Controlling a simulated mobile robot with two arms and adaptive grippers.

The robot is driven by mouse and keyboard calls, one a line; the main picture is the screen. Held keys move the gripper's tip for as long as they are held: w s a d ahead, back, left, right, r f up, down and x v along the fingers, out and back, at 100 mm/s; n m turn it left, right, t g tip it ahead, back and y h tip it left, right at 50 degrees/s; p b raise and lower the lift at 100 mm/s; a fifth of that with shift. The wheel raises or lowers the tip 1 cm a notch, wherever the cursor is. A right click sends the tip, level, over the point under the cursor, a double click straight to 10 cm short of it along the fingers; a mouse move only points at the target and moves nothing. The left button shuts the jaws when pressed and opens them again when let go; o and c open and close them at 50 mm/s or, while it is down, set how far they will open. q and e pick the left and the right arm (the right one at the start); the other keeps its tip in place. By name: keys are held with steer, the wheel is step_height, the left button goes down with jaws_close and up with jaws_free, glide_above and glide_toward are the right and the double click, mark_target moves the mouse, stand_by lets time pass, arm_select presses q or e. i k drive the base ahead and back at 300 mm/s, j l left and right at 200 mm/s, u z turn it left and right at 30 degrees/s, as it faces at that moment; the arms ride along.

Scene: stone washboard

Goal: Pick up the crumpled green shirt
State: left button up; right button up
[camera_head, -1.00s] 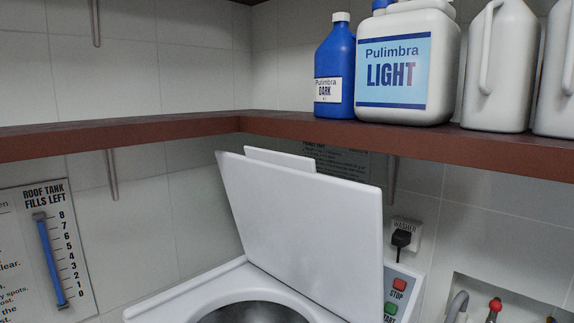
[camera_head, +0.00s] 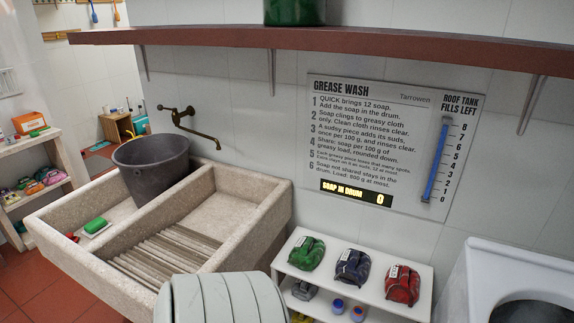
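The crumpled green shirt (camera_head: 306,253) lies bunched up with a small white tag on the top board of a low white shelf (camera_head: 388,308). It is at the left end of a row, with a dark blue crumpled garment (camera_head: 353,266) and a red one (camera_head: 402,285) to its right. Nothing covers it from this view. Neither of my grippers is in the picture.
A stone washboard sink (camera_head: 262,194) with a dark bucket (camera_head: 150,165) and green soap (camera_head: 96,225) stands left. A white washer (camera_head: 480,270) stands right. A brown wall shelf (camera_head: 390,52) crosses above. A pale ribbed rounded thing (camera_head: 222,298) is low in front.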

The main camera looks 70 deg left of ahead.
mark_target(307, 252)
steer(key=u, duration=2.1)
steer(key=i+j, duration=0.15)
steer(key=i, duration=0.55)
